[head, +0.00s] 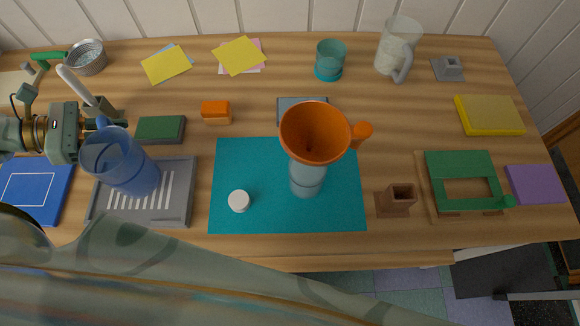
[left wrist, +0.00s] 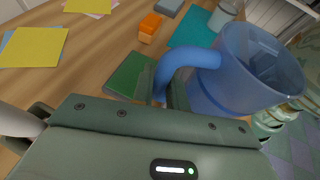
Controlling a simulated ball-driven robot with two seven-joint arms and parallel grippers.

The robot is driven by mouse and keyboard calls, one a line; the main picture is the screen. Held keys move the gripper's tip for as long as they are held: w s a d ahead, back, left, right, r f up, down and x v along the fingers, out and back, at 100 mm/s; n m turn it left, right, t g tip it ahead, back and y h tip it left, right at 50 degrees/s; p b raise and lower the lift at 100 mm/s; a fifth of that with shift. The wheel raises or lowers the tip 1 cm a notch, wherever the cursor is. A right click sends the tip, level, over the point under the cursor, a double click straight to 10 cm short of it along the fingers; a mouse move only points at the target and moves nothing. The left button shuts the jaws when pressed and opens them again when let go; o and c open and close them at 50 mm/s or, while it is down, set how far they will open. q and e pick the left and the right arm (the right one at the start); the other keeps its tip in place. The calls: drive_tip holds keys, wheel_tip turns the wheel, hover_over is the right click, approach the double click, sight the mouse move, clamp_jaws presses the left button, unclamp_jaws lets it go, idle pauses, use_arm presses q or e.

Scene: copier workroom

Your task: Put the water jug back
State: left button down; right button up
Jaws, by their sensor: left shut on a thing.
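A translucent blue water jug (head: 122,165) is at the left of the head view, over a grey tray (head: 181,205) with white stripes. I cannot tell whether its base touches the tray. My left gripper (head: 100,121) is shut on the jug's handle, at the jug's far side. In the left wrist view the fingers (left wrist: 168,88) close around the blue handle, and the jug (left wrist: 245,70) extends to the right with its mouth showing. The jug looks roughly upright, perhaps slightly tilted. My right gripper is not in view.
An orange funnel (head: 315,130) sits on a clear bottle (head: 307,180) on a teal mat (head: 250,160), beside a white cap (head: 239,201). A green block (head: 161,130) lies just behind the tray. A blue pad (head: 35,190) lies left of the tray. A clear jug (head: 397,45) stands at the back right.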

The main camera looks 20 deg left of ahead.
use_arm(q)
drive_tip(key=shift+f, duration=0.5)
drive_tip(key=shift+f+b, duration=0.35)
drive_tip(key=c, duration=1.3)
unclamp_jaws()
drive_tip(key=p+v, duration=0.3)
drive_tip(key=v, duration=1.3)
drive_tip(key=shift+s+a+f+p, duration=0.1)
drive_tip(key=shift+a+p, duration=0.1)
drive_tip(key=shift+p, duration=0.2)
